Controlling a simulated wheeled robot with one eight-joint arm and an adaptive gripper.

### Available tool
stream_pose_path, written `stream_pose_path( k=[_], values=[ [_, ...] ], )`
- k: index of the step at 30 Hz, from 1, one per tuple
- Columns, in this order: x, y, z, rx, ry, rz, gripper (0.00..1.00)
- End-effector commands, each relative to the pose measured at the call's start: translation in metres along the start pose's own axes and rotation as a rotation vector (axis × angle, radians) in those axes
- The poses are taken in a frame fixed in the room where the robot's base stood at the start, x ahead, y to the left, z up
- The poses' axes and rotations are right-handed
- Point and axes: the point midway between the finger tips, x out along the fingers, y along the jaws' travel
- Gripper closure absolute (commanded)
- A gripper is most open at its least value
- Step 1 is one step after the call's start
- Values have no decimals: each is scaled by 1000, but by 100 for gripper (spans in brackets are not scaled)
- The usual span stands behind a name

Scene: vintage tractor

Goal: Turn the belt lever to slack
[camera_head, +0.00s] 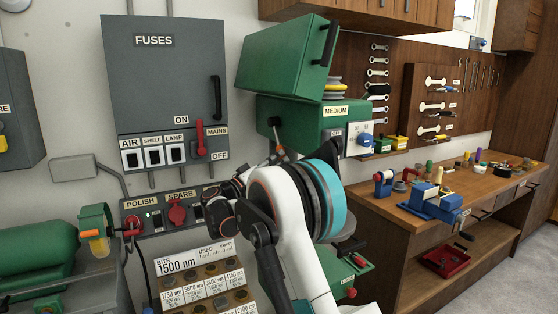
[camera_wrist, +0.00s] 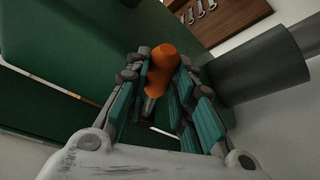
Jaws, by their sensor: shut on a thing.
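The belt lever's orange handle (camera_wrist: 166,62) shows in the middle of the wrist view, with a short grey rod below it. My gripper (camera_wrist: 158,82) has its teal-padded fingers on both sides of the handle and is shut on it. In the head view my gripper (camera_head: 279,157) is at the front of the green machine (camera_head: 303,122) marked MEDIUM. The lever's dark pivot and rod (camera_head: 277,130) show just above it there. My arm hides the lower end of the lever and much of the machine's lower part.
The green lid (camera_head: 288,57) stands open above the lever. A grey fuse box (camera_head: 165,80) with a red mains handle hangs at left. A wooden workbench (camera_head: 470,190) with a blue vise is at right.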

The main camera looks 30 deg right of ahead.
Motion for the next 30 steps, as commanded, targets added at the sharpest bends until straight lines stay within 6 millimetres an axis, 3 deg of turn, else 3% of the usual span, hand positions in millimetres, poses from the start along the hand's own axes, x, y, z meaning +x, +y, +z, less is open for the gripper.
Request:
stream_pose_path(
  k=[17,18,20,30],
  values=[
    [-1,-5,1,33,-3,11,100],
    [-1,-6,1,33,-3,11,73],
    [-1,-6,1,33,-3,11,59],
    [-1,-5,0,31,-1,12,56]
  ],
)
